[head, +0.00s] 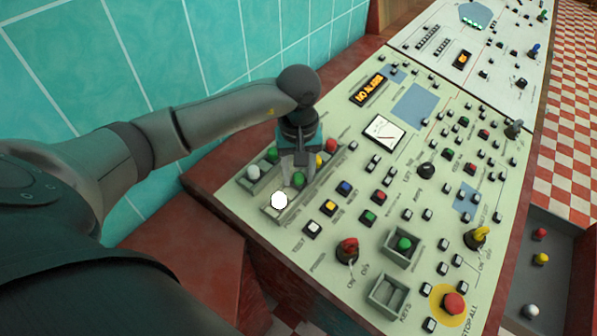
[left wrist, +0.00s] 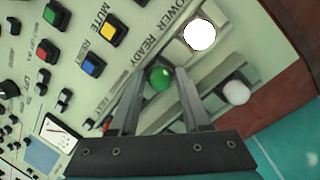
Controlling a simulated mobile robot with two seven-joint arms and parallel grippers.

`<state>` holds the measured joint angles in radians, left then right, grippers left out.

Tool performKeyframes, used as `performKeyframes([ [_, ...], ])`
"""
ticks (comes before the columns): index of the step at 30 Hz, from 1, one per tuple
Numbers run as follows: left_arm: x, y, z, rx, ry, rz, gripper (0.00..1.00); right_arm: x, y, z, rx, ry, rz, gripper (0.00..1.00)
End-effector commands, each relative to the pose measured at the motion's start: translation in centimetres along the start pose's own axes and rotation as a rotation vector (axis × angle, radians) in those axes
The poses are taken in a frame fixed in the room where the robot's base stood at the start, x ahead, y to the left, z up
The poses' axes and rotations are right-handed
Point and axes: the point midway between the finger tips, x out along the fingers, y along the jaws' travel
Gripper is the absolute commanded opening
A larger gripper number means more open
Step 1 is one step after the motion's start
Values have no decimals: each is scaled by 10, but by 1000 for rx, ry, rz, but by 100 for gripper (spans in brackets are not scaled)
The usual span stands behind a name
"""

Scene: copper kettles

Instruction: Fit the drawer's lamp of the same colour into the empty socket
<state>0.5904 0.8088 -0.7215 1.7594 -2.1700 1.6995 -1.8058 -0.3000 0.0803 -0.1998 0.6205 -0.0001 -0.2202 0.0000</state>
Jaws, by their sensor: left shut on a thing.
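My left gripper (head: 297,173) is over the lamp rows at the panel's left end. It is shut on a green lamp (head: 299,179), which shows between its fingertips in the left wrist view (left wrist: 160,77). The green lamp is in line with the front row, at or just over its second place; I cannot tell whether it is seated. That row also has a lit white lamp (head: 279,200), a yellow lamp (head: 319,160) and a red lamp (head: 331,146). Behind it are an unlit white lamp (head: 253,172) and another green lamp (head: 272,155). The drawer (head: 560,285) holds red, yellow and white lamps.
The pale panel (head: 330,270) carries many buttons, a red-handled switch (head: 347,250), a yellow-handled switch (head: 476,238) and a red stop button (head: 453,303). An open, empty box (head: 388,295) is near the front. A teal tiled wall (head: 100,60) stands behind my left arm.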

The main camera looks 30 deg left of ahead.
Motion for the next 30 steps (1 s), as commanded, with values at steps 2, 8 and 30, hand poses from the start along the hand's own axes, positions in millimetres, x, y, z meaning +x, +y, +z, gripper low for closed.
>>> performKeyframes([
  [2,2,0,0,0,1,0,0,2,0,0,0,0,0,50],
  [8,1,0,0,0,0,-1,69,1,0,0,0,0,0,50],
  [30,2,-2,0,-1,-2,-8,82,0,0,0,0,0,-1,50],
])
